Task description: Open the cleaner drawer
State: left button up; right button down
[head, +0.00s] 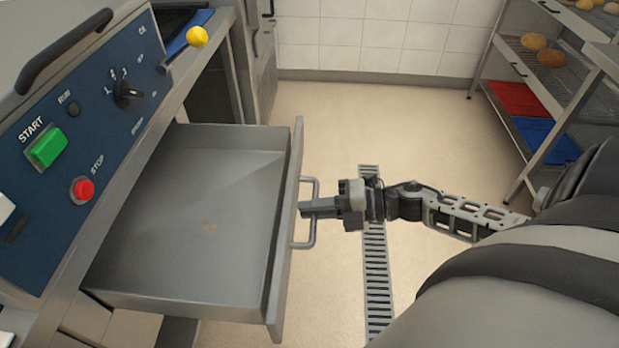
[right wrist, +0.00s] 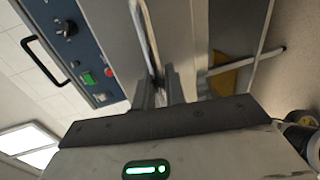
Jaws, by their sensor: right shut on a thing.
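The cleaner drawer (head: 200,255) is a grey metal tray pulled well out from under the machine's blue control panel. Its inside shows, with a few brown crumbs on the floor of it. A bar handle (head: 312,240) stands on its front. My right gripper (head: 306,208) is shut on the handle, reaching it from the right. In the right wrist view my right gripper's fingers (right wrist: 162,88) close on the handle bar (right wrist: 146,40). My left gripper is not in view.
A rack (head: 545,90) with bread and trays stands at the right. The floor beyond the drawer is clear, with a drain grate (head: 378,280).

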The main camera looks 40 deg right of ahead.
jog(key=shift+s+d, duration=0.2)
jog(key=shift+d, duration=0.05)
jog(key=c, duration=1.5)
grip_release()
jog(key=v, duration=1.6)
